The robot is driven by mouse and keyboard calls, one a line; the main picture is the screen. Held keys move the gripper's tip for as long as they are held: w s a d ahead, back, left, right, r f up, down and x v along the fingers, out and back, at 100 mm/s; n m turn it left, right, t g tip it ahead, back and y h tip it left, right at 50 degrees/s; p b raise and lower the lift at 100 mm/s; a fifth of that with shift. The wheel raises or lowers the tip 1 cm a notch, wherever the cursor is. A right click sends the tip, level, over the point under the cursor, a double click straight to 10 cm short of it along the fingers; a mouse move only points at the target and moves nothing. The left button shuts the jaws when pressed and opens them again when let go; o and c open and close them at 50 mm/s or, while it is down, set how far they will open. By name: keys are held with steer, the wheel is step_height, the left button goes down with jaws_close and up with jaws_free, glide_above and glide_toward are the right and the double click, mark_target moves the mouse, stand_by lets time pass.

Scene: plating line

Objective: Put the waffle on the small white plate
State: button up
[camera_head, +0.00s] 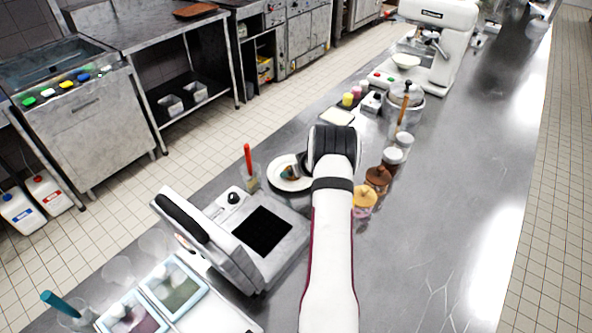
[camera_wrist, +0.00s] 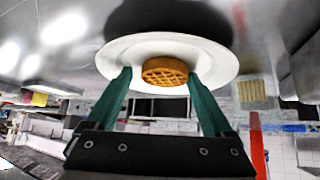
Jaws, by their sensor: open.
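The round brown waffle (camera_wrist: 165,72) lies on the small white plate (camera_wrist: 215,62), near its middle, in the wrist view. In the head view the plate (camera_head: 304,184) stands on the steel counter, with a small part of the waffle (camera_head: 287,170) showing. My gripper (camera_wrist: 160,78) is open, its green fingers on either side of the waffle with gaps between. The fingertips are close over the plate; I cannot tell whether they touch it. In the head view my wrist hides the plate's right side and most of the fingers.
A scale-like device (camera_head: 228,235) stands left of my arm. A container with a red-handled tool (camera_head: 249,170) is beside the plate. Jars with yellow (camera_head: 364,197) and brown (camera_head: 378,177) lids stand close on my arm's right. The counter farther right is clear.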

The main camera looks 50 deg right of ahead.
steer(key=shift+s+a+f, duration=0.15)
steer(key=shift+a+f, duration=0.2)
steer(key=shift+f, duration=0.05)
steer(key=shift+r, duration=0.3)
steer(key=v, duration=1.2)
steer(key=shift+d+r, duration=0.2)
steer(key=shift+r, duration=0.05)
